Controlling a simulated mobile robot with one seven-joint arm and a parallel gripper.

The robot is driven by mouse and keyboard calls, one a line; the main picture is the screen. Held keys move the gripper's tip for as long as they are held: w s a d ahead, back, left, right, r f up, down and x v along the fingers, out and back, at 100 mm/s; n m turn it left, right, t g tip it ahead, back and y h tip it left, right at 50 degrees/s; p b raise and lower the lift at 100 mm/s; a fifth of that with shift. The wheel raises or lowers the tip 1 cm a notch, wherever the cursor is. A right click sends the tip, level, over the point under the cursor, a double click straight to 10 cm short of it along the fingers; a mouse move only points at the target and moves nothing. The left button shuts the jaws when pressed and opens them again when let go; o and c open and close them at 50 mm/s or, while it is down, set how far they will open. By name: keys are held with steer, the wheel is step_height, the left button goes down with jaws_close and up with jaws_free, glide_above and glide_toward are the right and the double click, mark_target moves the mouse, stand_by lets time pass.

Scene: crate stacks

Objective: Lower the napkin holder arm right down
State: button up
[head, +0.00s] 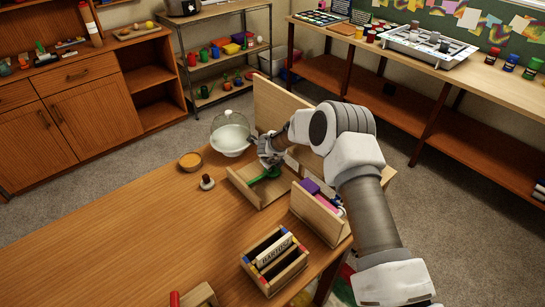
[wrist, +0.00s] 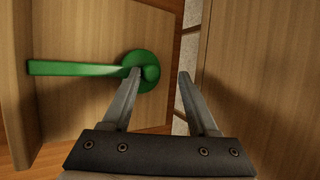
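The napkin holder (head: 243,188) is a light wooden tray with raised sides on the table, left of my arm. Its green arm (head: 262,176) lies across it, with the round pivot end near my gripper. In the wrist view the green arm (wrist: 75,69) runs left from a round green hub (wrist: 152,60) over the wooden base. I cannot tell whether the arm touches the base. My gripper (head: 270,160) is low over the holder. In the wrist view its two fingers (wrist: 160,76) are apart with nothing between them; the left fingertip overlaps the hub. I cannot tell whether it touches.
A tall wooden panel (head: 275,105) stands behind the holder. A glass-domed bowl (head: 231,140), small bowl (head: 190,160) and dark-knobbed object (head: 207,182) sit left.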

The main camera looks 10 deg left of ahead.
steer(key=v, duration=1.6)
steer(key=shift+s+r+p, duration=0.25)
steer(key=shift+s+p, duration=0.05)
steer(key=shift+r, duration=0.1)
step_height(320, 180, up, 15)
steer(key=d+n+t+y, duration=0.2)
steer(key=n+t+y, duration=0.1)
steer(key=n, duration=0.4)
steer(key=s+d+r+n+y, duration=0.2)
steer(key=s+d+r+n, duration=0.2)
steer(key=s+r+n, duration=0.4)
steer(key=s+d+n+g+h, duration=0.2)
steer(key=s+d+n, duration=0.3)
steer(key=s+d, duration=0.4)
steer(key=s+d+r+n+g+h, duration=0.1)
steer(key=s+d+n, duration=0.4)
steer(key=s+d, duration=0.5)
steer(key=s+g+h, duration=0.1)
steer(key=s+h, duration=0.1)
steer(key=s, duration=0.5)
steer(key=shift+d+r, duration=0.15)
